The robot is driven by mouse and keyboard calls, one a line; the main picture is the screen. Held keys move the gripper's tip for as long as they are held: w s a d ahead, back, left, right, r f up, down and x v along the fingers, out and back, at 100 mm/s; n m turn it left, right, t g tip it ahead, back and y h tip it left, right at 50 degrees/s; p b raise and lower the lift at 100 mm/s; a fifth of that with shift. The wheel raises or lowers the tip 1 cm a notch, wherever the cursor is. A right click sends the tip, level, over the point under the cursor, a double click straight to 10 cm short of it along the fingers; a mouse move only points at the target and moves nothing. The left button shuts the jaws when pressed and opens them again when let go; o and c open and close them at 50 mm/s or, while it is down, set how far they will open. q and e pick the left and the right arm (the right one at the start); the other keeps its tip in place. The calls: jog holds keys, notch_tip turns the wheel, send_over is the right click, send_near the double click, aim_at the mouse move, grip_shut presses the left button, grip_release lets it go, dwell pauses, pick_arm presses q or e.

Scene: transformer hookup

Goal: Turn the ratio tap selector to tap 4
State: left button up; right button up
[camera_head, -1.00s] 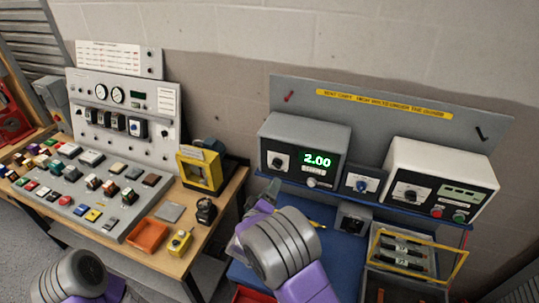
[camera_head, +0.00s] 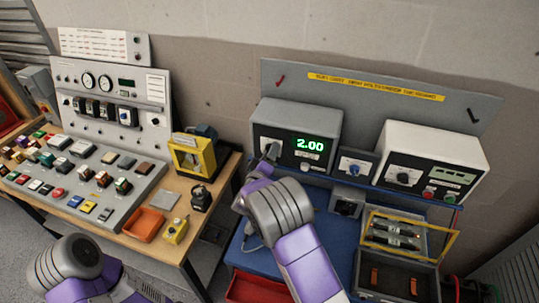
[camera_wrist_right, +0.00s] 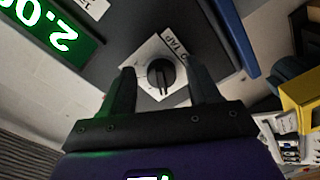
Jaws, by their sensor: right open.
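The ratio tap selector is a round black knob (camera_wrist_right: 160,73) on a white plate lettered "TAP" in the right wrist view. It sits on the front of the grey box (camera_head: 295,118) with a green "2.00" display (camera_head: 310,144). My right gripper (camera_wrist_right: 163,82) is open, with one finger on each side of the knob in that view. I cannot tell whether the fingers touch it. In the head view my right gripper (camera_head: 265,163) is in front of the selector and largely hides it. The tap number set is not readable. My left arm shows at lower left, its gripper out of view.
A small blue-knob box (camera_head: 354,167) and a white box (camera_head: 430,158) with a dial and buttons stand to the right. A yellow-framed case (camera_head: 408,240) is below them. A wooden bench (camera_head: 183,205) with a sloped panel is at left.

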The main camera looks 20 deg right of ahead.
jog(key=c, duration=1)
jog(key=shift+w+a+f+m+b, duration=0.1)
jog(key=shift+a+m+b, duration=0.05)
jog(key=shift+m+b, duration=3.6)
jog(key=shift+w+a+r+m+b, duration=0.1)
jog(key=shift+w+a+m+b, duration=0.1)
jog(key=shift+m+b, duration=3.55)
jog(key=shift+w+a+f+m+b, duration=0.15)
jog(key=shift+m+b, duration=2.75)
jog(key=shift+m, duration=1.6)
jog(key=shift+s, duration=0.1)
jog(key=o, duration=1)
